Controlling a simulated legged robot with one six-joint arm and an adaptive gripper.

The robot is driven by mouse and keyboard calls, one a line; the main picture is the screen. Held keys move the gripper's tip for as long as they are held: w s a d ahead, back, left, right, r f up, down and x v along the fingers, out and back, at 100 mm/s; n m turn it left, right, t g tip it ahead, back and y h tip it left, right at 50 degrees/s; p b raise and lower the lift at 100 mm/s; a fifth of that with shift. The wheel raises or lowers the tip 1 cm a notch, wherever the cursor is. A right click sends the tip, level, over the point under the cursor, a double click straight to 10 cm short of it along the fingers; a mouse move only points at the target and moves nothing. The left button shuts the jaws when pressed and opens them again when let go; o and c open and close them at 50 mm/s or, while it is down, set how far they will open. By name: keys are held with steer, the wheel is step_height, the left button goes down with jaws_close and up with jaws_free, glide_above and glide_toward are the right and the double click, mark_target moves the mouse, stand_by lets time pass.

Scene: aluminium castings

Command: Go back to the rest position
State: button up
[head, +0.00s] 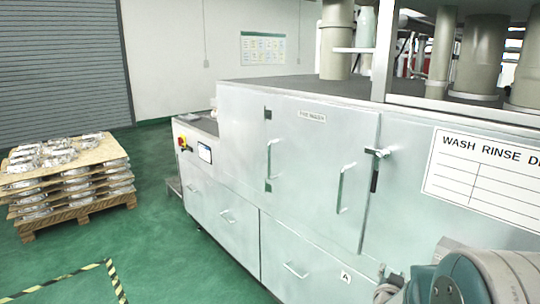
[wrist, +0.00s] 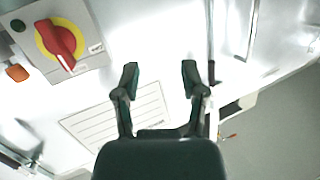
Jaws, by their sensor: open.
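My gripper (wrist: 160,75) shows in the wrist view with its two dark fingers spread apart and nothing between them. Behind the fingers is a bright white machine panel with a lined label (wrist: 118,117). Whether the fingers touch the panel cannot be told. In the head view, part of my arm shows at the bottom right corner, and the gripper itself is not seen there.
A large metal washing machine (head: 305,165) with doors and handles fills the right. A red rotary switch (wrist: 62,42) on yellow is at upper left in the wrist view. A pallet stack of castings (head: 65,180) stands left. Green floor (head: 150,220) lies between.

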steer(key=s+a+r+n+g+y, duration=0.2)
steer(key=s+a+r+y, duration=0.15)
steer(key=a, duration=0.25)
steer(key=s+a+r+n+g+y, duration=0.1)
steer(key=s+a+r+n+y, duration=0.2)
steer(key=s+a, duration=0.25)
steer(key=s+a+r+n+g, duration=0.1)
steer(key=s+a+g, duration=0.1)
steer(key=s, duration=0.7)
steer(key=s+a+r+n+g+y, duration=0.1)
steer(key=s+a+g, duration=0.1)
steer(key=s, duration=0.7)
steer(key=shift+n+g, duration=0.3)
steer(key=shift+g, duration=0.6)
